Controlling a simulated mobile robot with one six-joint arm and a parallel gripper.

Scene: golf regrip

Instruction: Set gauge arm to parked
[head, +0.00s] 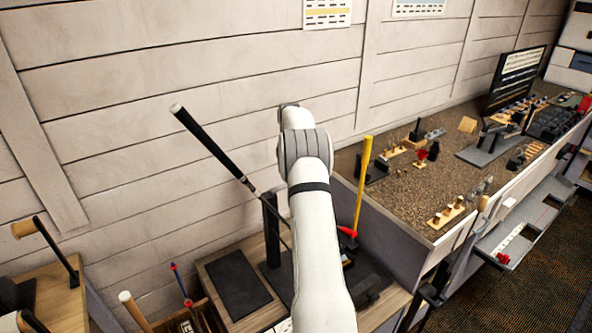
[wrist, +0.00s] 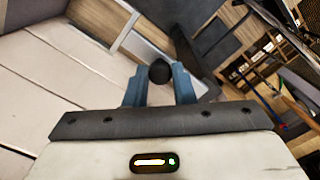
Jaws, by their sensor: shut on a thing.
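My gripper (wrist: 159,78) shows in the wrist view with its two blue fingers on either side of a dark round knob (wrist: 160,70), shut on it. Whether this knob belongs to the gauge arm I cannot tell. In the head view my own white arm hides the gripper and the knob. A golf club with a black grip (head: 212,145) slants up to the left of my arm, beside a dark upright post (head: 271,228). A yellow bar (head: 362,185) stands upright to the right of my arm, with a red part (head: 347,231) near its lower end.
A dark mat (head: 238,283) lies on the wooden bench at lower left. A brown-topped workbench (head: 405,205) with small parts and tools runs to the right. A plank wall (head: 200,60) closes off the back. A wooden side table (head: 45,285) stands at far left.

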